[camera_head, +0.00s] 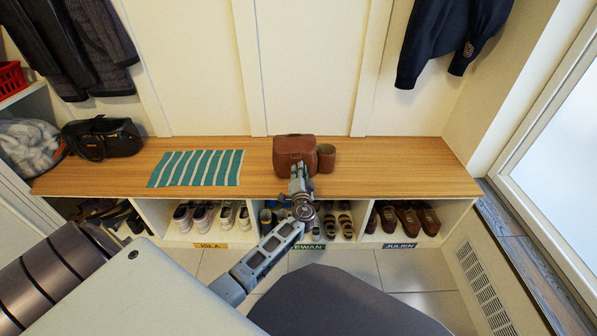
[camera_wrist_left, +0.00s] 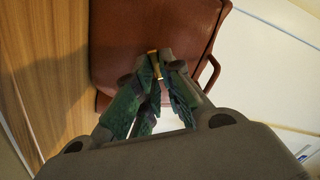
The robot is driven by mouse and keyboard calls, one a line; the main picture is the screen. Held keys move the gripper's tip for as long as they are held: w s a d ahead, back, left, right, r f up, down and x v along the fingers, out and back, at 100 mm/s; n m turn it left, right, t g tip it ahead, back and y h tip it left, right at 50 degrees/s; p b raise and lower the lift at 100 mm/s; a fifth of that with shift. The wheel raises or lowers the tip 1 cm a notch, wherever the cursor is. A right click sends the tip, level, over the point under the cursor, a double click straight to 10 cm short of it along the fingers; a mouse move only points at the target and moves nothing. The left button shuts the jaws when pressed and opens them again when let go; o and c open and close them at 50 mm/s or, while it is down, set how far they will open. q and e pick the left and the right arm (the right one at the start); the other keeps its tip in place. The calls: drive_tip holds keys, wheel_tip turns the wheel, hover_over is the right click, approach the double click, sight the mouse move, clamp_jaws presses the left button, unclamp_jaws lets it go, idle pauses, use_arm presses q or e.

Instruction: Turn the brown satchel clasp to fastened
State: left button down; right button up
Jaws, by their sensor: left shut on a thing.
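The brown satchel (camera_head: 291,150) stands on the wooden bench, a little right of the middle in the head view. In the left wrist view the satchel (camera_wrist_left: 118,38) fills the upper middle, with a small brass clasp (camera_wrist_left: 154,64) on its front. My left gripper (camera_head: 298,168) is at the satchel's front. In the left wrist view its fingertips (camera_wrist_left: 157,66) are closed together on the clasp and partly cover it. How far the clasp is turned cannot be told. My right gripper is not in view.
A brown cup-like container (camera_head: 326,158) stands close against the satchel's right side. A green striped mat (camera_head: 197,168) and a black bag (camera_head: 102,138) lie to the left on the bench (camera_head: 400,170). Cubbies with shoes are below. The bench's right part is clear.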

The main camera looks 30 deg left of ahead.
use_arm(q)
drive_tip(key=m, duration=0.4)
drive_tip(key=shift+w+d+f+p, duration=0.1)
drive_tip(key=shift+f+p, duration=0.05)
drive_tip(key=shift+p, duration=0.15)
drive_tip(key=shift+f+m, duration=0.15)
drive_tip(key=shift+m, duration=0.75)
drive_tip(key=shift+f+m+p, duration=0.1)
drive_tip(key=shift+m+p, duration=0.25)
drive_tip(key=shift+m, duration=0.15)
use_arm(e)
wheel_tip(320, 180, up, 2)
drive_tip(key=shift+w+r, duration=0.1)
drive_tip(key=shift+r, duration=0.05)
use_arm(q)
drive_tip(key=c, duration=1.6)
unclamp_jaws()
drive_tip(key=shift+o, duration=0.3)
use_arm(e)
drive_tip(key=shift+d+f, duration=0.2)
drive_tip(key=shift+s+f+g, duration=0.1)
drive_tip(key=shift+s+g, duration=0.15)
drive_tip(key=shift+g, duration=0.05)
